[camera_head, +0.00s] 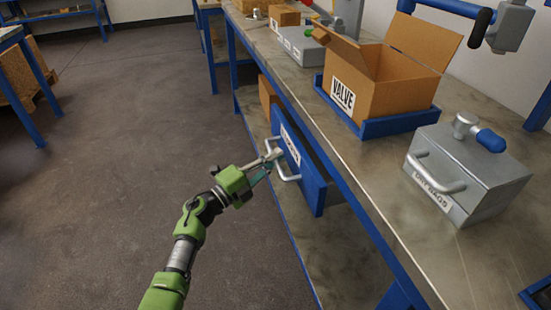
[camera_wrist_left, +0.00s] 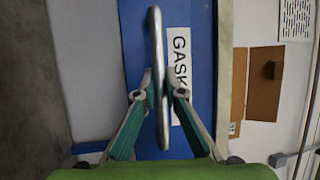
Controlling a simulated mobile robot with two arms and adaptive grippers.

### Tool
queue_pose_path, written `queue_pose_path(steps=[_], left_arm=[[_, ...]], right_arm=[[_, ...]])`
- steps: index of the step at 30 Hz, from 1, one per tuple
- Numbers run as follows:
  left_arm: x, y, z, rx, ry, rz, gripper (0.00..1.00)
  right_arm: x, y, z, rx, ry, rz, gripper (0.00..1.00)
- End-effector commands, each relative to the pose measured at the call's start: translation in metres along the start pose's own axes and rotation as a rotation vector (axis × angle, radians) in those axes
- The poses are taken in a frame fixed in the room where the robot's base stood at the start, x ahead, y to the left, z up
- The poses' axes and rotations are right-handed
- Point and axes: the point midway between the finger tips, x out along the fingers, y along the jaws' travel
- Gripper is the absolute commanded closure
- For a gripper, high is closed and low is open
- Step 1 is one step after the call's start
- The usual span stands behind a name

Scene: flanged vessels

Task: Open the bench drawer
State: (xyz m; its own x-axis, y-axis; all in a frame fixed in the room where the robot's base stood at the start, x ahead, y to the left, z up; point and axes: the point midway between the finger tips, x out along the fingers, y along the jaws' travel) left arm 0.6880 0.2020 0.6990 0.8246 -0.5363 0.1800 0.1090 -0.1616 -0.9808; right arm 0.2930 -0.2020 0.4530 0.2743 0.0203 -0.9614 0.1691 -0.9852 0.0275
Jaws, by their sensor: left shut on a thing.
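The blue bench drawer (camera_head: 314,185) is under the worktop in the head view, with a white label on its front. Its front stands out past the bench edge. A silver bar handle (camera_head: 289,177) is on the front. My left gripper (camera_head: 270,160) is shut on this handle. In the left wrist view, the two fingertips (camera_wrist_left: 163,90) close from both sides on the handle bar (camera_wrist_left: 157,45), in front of the blue drawer front (camera_wrist_left: 190,18) with its partly hidden label (camera_wrist_left: 179,65). The drawer's inside is hidden. My right gripper is not in view.
On the bench (camera_head: 385,165) stand an open cardboard box (camera_head: 385,95) marked VALVE in a blue tray (camera_head: 400,122) and a grey metal box (camera_head: 480,170) with a handle. A lower shelf (camera_head: 300,235) runs below the drawer. The floor (camera_head: 130,110) left of the bench is clear.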

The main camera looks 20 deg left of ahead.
Motion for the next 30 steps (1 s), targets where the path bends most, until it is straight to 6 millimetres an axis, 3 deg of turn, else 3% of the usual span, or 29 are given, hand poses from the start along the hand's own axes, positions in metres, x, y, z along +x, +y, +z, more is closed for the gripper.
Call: queue_pose_path(steps=[5, 14, 21, 30], left_arm=[[-0.024, -0.004, 0.01, 0.004, -0.001, 0.006, 1.0], [-0.088, -0.016, 0.036, 0.003, 0.0, 0.009, 1.0], [-0.139, -0.027, 0.057, 0.001, -0.002, 0.007, 1.0], [-0.176, -0.036, 0.073, 0.001, -0.001, 0.005, 1.0]], right_arm=[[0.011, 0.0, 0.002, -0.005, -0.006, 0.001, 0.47], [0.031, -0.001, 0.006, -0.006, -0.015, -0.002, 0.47], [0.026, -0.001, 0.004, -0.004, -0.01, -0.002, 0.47], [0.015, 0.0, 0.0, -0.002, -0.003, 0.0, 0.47]])
